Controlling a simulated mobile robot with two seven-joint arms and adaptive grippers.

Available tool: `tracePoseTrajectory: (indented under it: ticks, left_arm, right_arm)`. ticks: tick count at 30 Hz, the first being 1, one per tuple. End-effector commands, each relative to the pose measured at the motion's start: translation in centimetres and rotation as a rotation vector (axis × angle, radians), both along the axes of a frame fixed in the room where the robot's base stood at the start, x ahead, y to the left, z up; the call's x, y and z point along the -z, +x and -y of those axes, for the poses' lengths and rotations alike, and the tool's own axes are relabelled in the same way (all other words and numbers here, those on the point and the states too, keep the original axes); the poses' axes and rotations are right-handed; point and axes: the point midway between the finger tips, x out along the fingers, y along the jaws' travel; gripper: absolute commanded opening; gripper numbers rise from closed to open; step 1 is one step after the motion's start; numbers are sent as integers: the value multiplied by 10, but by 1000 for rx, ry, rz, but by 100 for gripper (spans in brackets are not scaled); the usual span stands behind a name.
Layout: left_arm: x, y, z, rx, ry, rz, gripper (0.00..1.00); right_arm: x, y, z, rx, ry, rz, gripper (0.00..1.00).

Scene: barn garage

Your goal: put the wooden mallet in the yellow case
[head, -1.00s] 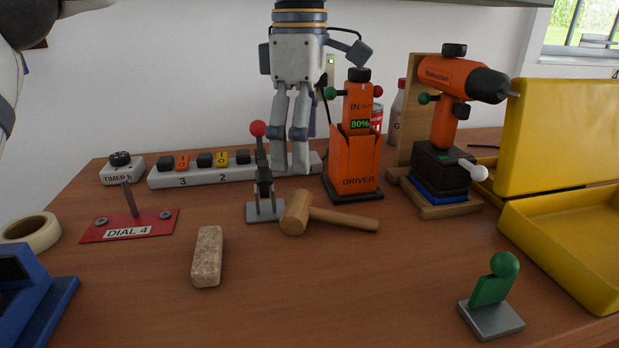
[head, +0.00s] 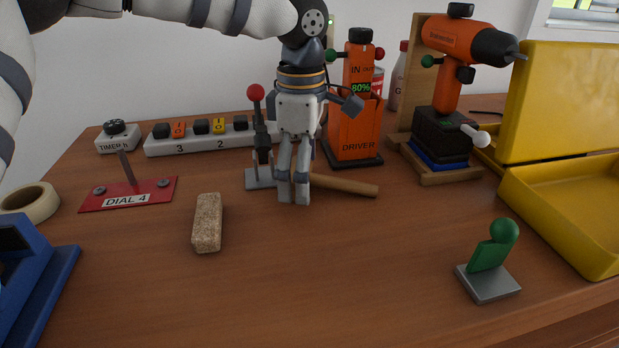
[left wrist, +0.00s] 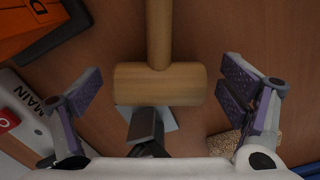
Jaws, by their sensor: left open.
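The wooden mallet lies on the workbench; its handle (head: 345,185) shows in the head view, while its head is hidden behind my left gripper (head: 293,194). In the left wrist view the mallet head (left wrist: 160,84) lies between the two spread fingers of my left gripper (left wrist: 163,88), with clear space on both sides. That gripper is open, pointing down over the mallet, and holds nothing. The yellow case (head: 562,188) stands open at the right, its lid raised at the back. My right gripper is not in view.
The orange driver holder (head: 353,135) and drill stand (head: 441,170) are behind the mallet. A cork block (head: 207,222) lies in front, left. A green-knobbed piece (head: 488,265) stands before the case.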

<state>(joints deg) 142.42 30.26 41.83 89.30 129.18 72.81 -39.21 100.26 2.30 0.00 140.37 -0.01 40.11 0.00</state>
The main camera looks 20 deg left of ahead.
Motion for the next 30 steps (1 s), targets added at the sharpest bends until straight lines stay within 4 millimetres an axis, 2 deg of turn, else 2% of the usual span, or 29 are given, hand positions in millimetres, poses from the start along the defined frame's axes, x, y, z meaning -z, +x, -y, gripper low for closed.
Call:
tracePoseTrajectory:
  ticks: [2,9,11,12,20,23,25,30]
  left_arm:
    - [0,0,0,0,0,0,90]
    - [0,0,0,0,0,0,36]
    - [0,0,0,0,0,0,36]
    - [0,0,0,0,0,0,32]
    - [-5,1,0,0,-1,1,31]
    - [-17,2,0,0,0,2,31]
    - [-33,2,0,-1,-2,4,31]
    - [-78,-29,22,4,0,9,31]
  right_arm:
    - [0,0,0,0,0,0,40]
    - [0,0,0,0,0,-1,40]
    - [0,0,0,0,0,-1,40]
    - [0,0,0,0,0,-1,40]
    - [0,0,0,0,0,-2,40]
    - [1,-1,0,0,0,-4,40]
    - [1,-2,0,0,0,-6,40]
    - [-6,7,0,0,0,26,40]
